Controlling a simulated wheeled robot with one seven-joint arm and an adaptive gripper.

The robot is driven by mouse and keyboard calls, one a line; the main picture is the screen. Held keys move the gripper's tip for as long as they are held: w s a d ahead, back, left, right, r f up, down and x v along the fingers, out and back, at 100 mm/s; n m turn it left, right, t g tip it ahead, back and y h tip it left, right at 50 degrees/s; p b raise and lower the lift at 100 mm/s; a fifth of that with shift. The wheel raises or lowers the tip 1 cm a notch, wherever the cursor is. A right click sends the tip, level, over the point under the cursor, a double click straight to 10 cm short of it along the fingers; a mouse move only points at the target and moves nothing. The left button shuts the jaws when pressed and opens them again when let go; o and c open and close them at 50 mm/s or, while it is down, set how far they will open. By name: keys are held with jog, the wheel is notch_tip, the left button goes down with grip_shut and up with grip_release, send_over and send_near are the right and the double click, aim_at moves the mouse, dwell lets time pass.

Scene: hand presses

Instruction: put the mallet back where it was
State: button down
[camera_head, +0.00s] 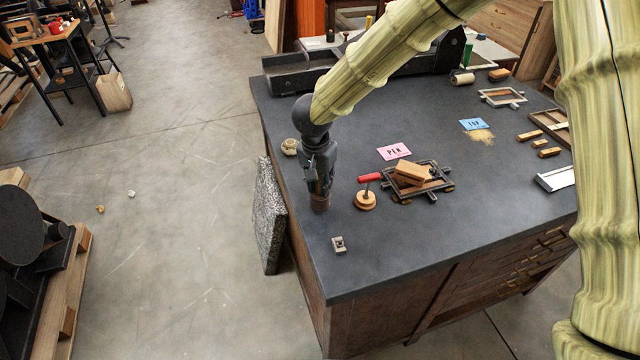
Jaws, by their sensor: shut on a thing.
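My gripper (319,186) is over the left front part of the dark worktop (400,255), pointing down. It is shut on a brown, round-ended thing (320,204), which looks like the mallet. Most of it is hidden by the fingers, and I cannot tell whether its lower end touches the worktop. To its right, a round wooden piece (365,201) with a red handle stands on the worktop. Next to that is a dark frame (434,190) with wooden blocks (411,175) on it.
A pink card (394,151) and a blue card (473,125) lie behind. A speckled slab (269,215) leans against the bench's left side. The front middle worktop is clear.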

aim_at(317, 197)
jog(key=shift+s+a+f, duration=0.1)
jog(key=shift+s+f, duration=0.1)
jog(key=shift+f, duration=0.25)
jog(key=shift+w+f, duration=0.15)
jog(key=shift+f, duration=0.2)
jog(key=shift+p, duration=0.3)
jog(key=c, duration=1.3)
grip_release()
jog(key=shift+f, duration=0.15)
jog(key=r, duration=0.4)
jog(key=s+r+b, duration=0.1)
jog(key=r, duration=0.3)
jog(key=r+b, duration=0.1)
jog(key=r, duration=0.3)
jog(key=shift+s+a+r, duration=0.15)
jog(key=shift+s+a, duration=0.2)
jog(key=shift+s, duration=0.05)
